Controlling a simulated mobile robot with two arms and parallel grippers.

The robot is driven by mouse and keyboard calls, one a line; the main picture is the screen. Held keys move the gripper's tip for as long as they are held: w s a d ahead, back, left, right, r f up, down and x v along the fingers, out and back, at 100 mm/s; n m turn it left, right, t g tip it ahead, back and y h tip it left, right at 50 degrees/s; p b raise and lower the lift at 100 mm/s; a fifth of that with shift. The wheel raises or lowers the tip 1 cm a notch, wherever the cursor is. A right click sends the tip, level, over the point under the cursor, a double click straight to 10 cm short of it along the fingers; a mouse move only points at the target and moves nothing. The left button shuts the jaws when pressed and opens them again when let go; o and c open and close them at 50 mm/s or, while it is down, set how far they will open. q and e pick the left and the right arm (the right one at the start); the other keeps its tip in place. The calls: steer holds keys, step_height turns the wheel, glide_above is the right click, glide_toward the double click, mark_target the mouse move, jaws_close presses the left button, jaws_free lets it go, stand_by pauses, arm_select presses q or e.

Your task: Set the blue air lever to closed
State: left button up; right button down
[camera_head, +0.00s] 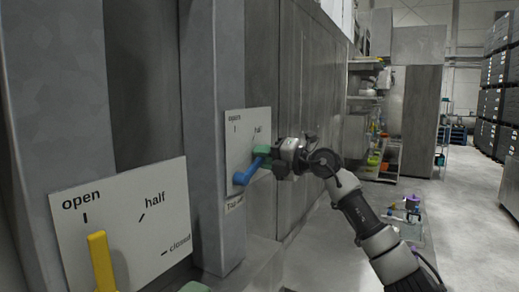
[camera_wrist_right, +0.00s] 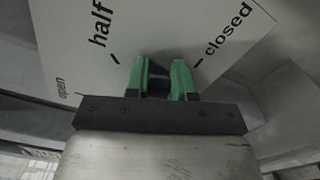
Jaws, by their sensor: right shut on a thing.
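The blue air lever (camera_head: 247,173) sits on a white plate (camera_head: 235,132) marked open and half in the head view. The lever slants up and to the right from its lower-left end. My right gripper (camera_head: 262,155) is shut on its upper end. In the right wrist view the green fingers (camera_wrist_right: 159,82) have a dark blue piece of the lever (camera_wrist_right: 158,88) between them. They stand between the half mark and the closed mark on the plate. A small green piece at the bottom edge of the head view (camera_head: 195,287) looks like a fingertip of my left gripper; the rest is out of frame.
A yellow lever (camera_head: 102,262) stands near its open mark on a nearer plate (camera_head: 138,215). A grey post (camera_head: 212,100) rises between the two plates. The aisle floor (camera_head: 465,215) beyond is clear.

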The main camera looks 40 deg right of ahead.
steer(key=shift+w+d+f+m+p, duration=0.1)
steer(key=shift+d+f+m+p, duration=0.05)
steer(key=shift+f+m, duration=0.85)
steer(key=shift+w+d+f+m+p, duration=0.1)
steer(key=shift+d+f+m+p, duration=0.05)
steer(key=shift+f+m, duration=0.8)
steer(key=shift+r+m, duration=0.15)
steer(key=shift+m, duration=0.1)
steer(key=c, duration=1)
jaws_free()
steer(key=shift+o, duration=0.2)
steer(key=b+v, duration=0.8)
steer(key=v, duration=0.3)
